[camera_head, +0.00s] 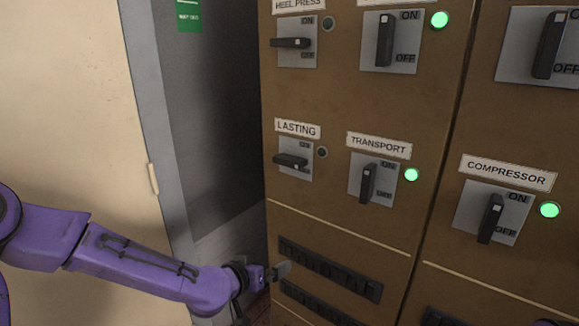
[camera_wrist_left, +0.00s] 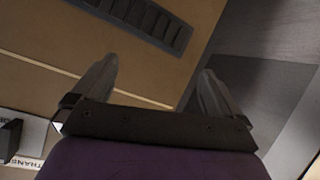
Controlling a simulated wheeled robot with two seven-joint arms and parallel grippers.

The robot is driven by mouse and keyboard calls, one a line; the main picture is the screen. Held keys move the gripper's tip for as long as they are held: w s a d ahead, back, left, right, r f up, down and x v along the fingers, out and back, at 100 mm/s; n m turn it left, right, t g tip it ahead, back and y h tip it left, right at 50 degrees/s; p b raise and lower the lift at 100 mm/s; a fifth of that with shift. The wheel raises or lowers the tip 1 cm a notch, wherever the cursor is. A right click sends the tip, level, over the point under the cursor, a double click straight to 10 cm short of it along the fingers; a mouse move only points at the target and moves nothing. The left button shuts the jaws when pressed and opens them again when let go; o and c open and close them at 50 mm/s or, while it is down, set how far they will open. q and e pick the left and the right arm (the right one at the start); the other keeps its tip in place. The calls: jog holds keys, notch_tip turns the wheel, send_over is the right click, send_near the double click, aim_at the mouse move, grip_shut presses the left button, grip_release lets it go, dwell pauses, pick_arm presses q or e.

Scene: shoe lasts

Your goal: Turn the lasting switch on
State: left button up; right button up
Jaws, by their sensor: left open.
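The lasting switch (camera_head: 291,160) is a dark handle on a grey plate under the LASTING label (camera_head: 298,129), on the brown cabinet in the head view. Its handle lies roughly horizontal, and the small lamp (camera_head: 322,152) beside it is dark. My left gripper (camera_head: 281,271) is below the switch, near the cabinet's left edge and the upper vent. In the left wrist view its two fingers (camera_wrist_left: 155,90) are spread apart with nothing between them. The right gripper is in neither view.
The transport switch (camera_head: 368,183) and compressor switch (camera_head: 491,218) stand upright with green lamps lit. The heel press switch (camera_head: 291,43) lies horizontal above, its lamp dark. Vent slots (camera_head: 330,270) are below. A grey door frame (camera_head: 165,130) and dark gap lie left of the cabinet.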

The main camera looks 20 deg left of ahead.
aim_at(285, 162)
pick_arm(q)
notch_tip(285, 162, up, 23)
jog(key=w+a+m+t+h, duration=0.2)
jog(key=w+m+t+h, duration=0.1)
jog(key=m+t, duration=0.2)
jog(key=x, duration=1)
jog(key=shift+w+d+f+p, duration=0.1)
jog(key=shift+d+p, duration=0.3)
jog(key=shift+d, duration=0.05)
jog(key=shift+n, duration=0.3)
jog(key=c, duration=0.7)
